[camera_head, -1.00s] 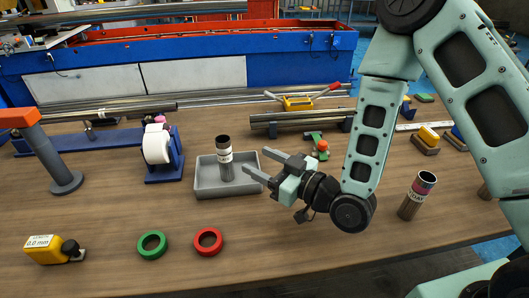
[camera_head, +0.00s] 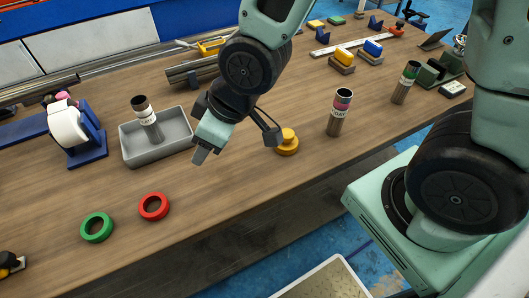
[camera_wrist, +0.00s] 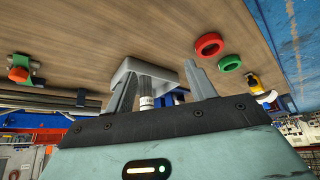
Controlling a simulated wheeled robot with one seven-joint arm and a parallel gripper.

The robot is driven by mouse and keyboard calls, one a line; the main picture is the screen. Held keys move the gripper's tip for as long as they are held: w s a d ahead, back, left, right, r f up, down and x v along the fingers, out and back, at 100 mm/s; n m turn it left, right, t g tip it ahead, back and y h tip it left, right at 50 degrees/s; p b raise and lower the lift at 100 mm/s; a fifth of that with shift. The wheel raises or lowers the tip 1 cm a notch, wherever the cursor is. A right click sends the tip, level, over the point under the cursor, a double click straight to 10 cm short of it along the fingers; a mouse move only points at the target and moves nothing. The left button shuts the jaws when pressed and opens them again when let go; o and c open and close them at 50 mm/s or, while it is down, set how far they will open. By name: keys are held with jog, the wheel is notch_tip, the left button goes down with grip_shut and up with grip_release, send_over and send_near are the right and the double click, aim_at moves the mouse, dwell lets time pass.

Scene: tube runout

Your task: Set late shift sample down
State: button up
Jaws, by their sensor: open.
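A dark-topped tube with a white label (camera_head: 147,117) stands in a grey tray (camera_head: 170,145). A tube with a pink band (camera_head: 340,112) stands on the bench right of my gripper. A green-banded tube (camera_head: 406,82) stands farther right. I cannot tell from the labels which is the late shift sample. My gripper (camera_head: 239,148) is open and empty above the bench, right of the tray. In the wrist view, the tray (camera_wrist: 157,68) and the labelled tube (camera_wrist: 146,101) appear beyond the spread fingers.
A yellow knobbed puck (camera_head: 287,142) is close to my right finger. A red ring (camera_head: 153,206) and a green ring (camera_head: 97,227) lie at the front left. A white roll on a blue stand (camera_head: 70,130) is left of the tray. Bare bench lies in front of the tray.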

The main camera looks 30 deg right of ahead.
jog(key=s+d+r+m+g+h, duration=0.1)
jog(key=s+d+r+g, duration=0.1)
jog(key=s, duration=0.4)
jog(key=s+d+r+g+h, duration=0.1)
jog(key=s+d+r+h, duration=0.1)
jog(key=s, duration=0.4)
jog(key=shift+s+d+r+m+g, duration=0.3)
jog(key=shift+d+r+m+g, duration=0.15)
jog(key=shift+r, duration=0.4)
jog(key=shift+r+p, duration=0.65)
